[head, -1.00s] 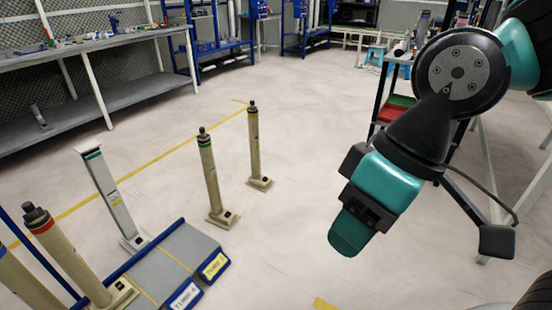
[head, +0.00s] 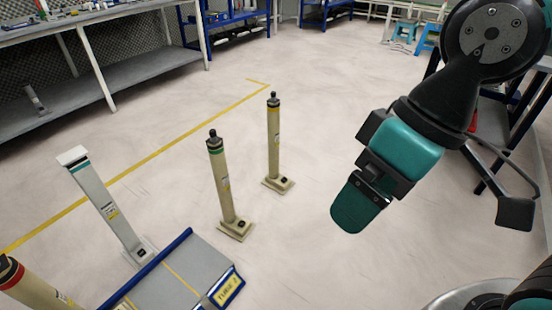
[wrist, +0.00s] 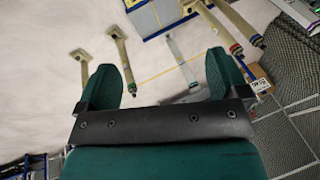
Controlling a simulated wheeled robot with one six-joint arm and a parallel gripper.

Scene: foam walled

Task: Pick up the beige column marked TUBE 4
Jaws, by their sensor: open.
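Several beige columns stand upright on square feet, and I cannot read which is marked TUBE 4. In the head view, one with a green band (head: 225,188) stands near the middle. Another with a dark top (head: 274,145) stands behind it to the right. One with a red band (head: 37,286) is cut off at the lower left. The wrist view shows the green-banded column (wrist: 122,54) and the dark-topped one (wrist: 84,66) beyond the fingers. My gripper (head: 356,205), also in the wrist view (wrist: 163,82), is open and empty, apart from all columns, to their right in the head view.
A grey column (head: 106,208) stands left of a low grey platform with blue edges (head: 190,262) and a yellow label. A long workbench (head: 80,85) is at the back left. A dark-framed trolley (head: 510,125) stands at right.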

